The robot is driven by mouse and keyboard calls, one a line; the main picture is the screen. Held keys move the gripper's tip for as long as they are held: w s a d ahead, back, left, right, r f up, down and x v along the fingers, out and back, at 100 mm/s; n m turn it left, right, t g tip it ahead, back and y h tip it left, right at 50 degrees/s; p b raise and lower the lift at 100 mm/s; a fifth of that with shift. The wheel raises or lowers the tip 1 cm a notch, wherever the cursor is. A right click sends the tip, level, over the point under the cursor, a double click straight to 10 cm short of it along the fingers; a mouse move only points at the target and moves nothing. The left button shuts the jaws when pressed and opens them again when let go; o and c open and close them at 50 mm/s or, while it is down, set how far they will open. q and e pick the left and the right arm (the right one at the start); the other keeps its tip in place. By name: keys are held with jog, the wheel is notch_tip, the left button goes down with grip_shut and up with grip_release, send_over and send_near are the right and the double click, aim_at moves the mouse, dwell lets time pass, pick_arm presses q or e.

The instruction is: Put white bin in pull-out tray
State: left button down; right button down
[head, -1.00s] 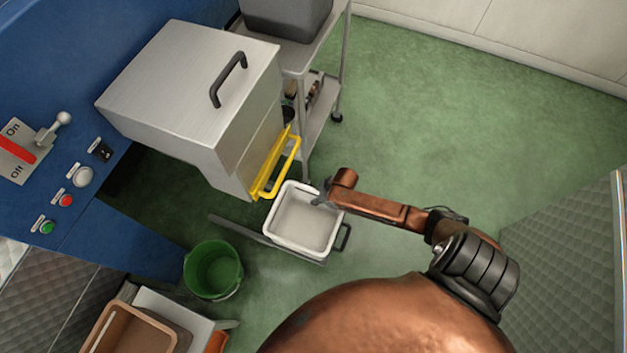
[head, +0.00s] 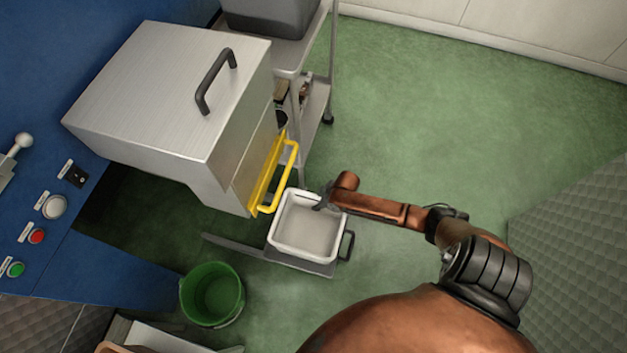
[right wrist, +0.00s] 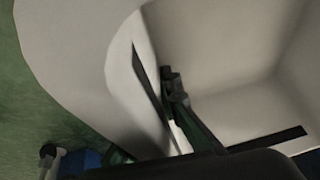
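The white bin (head: 306,228) is an open, empty square tub. In the head view it is over the grey pull-out tray (head: 318,269), which extends from under the steel machine and has a dark handle at its right end. I cannot tell whether the bin rests on the tray or is just above it. My right gripper (head: 322,202) is at the bin's upper right rim and looks closed on it. The right wrist view shows the white bin (right wrist: 240,50) close up, with a dark finger inside its wall. My left gripper is not in view.
The steel machine (head: 165,90) with a yellow guard handle (head: 275,175) stands behind the bin. A green bucket (head: 212,295) stands on the floor at the front left. A grey cart (head: 315,105) is at the back. Green floor is clear to the right.

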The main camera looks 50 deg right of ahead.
jog(key=shift+w, duration=0.1)
jog(key=shift+f, duration=0.15)
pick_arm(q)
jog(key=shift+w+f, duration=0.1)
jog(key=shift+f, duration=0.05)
pick_arm(e)
jog(key=c, duration=2.2)
grip_release()
jog(key=shift+o, duration=0.2)
